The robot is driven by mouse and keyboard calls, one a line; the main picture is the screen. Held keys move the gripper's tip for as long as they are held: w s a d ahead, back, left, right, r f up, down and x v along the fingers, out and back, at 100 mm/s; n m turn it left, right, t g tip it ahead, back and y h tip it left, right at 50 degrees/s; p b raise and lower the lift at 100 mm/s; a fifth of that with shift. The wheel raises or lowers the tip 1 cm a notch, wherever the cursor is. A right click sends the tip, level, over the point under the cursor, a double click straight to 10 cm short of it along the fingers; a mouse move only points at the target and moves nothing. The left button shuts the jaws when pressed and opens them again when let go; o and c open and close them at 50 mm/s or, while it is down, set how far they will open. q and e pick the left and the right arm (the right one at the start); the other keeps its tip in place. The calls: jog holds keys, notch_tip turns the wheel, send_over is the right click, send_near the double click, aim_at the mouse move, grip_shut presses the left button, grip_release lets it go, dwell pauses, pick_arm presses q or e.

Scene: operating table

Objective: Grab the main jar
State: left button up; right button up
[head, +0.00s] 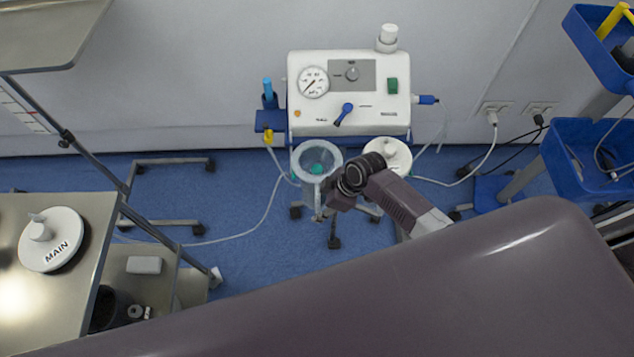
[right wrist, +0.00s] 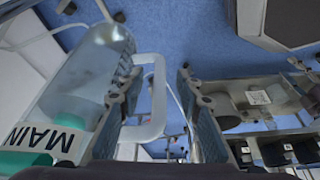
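The main jar (head: 317,158) is a clear open-topped jar with teal inside, below the front left of the white suction machine. In the right wrist view the jar (right wrist: 88,75) fills the left side, with an upside-down MAIN label and a pale loop handle (right wrist: 158,95). My right gripper (head: 322,203) is at the jar's near side. Its fingers (right wrist: 158,88) are apart, with the handle between them, near the left finger; a gap shows to the right finger. Contact is unclear. The white lid marked MAIN (head: 50,240) lies on the metal table at left. My left gripper is not in view.
The suction machine (head: 350,92) stands by the wall, with a second white-lidded jar (head: 388,155) right of the main jar. A padded operating table (head: 400,285) fills the foreground. Hoses and cables cross the blue floor. A blue-tray cart (head: 585,160) stands at right.

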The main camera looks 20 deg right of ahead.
jog(key=shift+c, duration=0.4)
grip_shut()
jog(key=shift+r, duration=0.25)
